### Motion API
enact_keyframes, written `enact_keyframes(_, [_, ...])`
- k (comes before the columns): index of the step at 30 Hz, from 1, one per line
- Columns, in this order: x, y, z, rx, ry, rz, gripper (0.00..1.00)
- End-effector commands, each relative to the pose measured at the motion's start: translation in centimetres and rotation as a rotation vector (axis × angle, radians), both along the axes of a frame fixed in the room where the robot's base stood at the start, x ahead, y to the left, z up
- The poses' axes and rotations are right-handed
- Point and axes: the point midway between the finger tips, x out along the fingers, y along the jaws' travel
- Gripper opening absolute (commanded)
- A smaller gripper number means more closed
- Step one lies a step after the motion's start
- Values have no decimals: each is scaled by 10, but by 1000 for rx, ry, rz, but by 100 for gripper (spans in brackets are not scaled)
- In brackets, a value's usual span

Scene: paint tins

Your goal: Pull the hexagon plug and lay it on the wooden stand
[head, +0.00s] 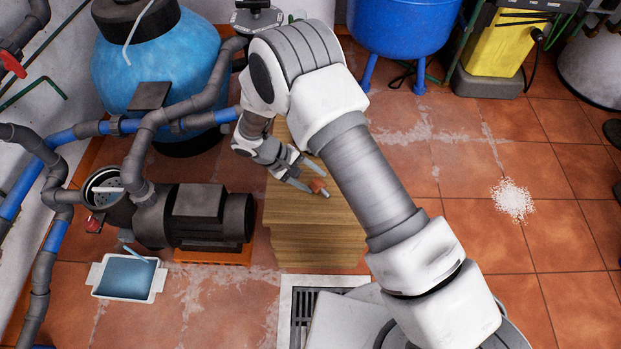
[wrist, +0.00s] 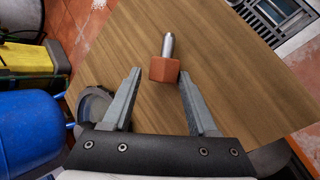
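The hexagon plug has an orange-red six-sided head (wrist: 164,70) and a grey metal pin. It appears to lie on its side on the wooden stand (wrist: 240,95), with the pin pointing away from my gripper. In the head view the plug (head: 318,186) is on the upper part of the stand (head: 312,235). My gripper (wrist: 159,76) is open. Its two fingers are on either side of the plug head, with a visible gap on each side. The gripper (head: 308,172) also shows in the head view, low over the stand. No socket for the plug can be made out.
A dark pump (head: 205,215) stands close left of the stand, with grey and blue pipes. A blue tank (head: 400,25) and a yellow unit (head: 495,50) stand behind. A floor drain (head: 303,310) is in front. The tiled floor at right is open, with white powder (head: 513,198).

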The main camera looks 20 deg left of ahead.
Motion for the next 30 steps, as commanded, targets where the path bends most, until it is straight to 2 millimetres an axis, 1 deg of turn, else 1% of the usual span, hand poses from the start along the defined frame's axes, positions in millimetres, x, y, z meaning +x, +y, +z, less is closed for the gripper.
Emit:
enact_keyframes(1, [-6,3,-4,6,11,3,79])
enact_keyframes(15, [-9,5,-6,10,17,4,79])
enact_keyframes(19, [-10,7,-3,11,17,5,79])
enact_keyframes(23, [-11,16,11,11,14,6,79])
enact_keyframes(30, [-19,46,60,9,6,4,79])
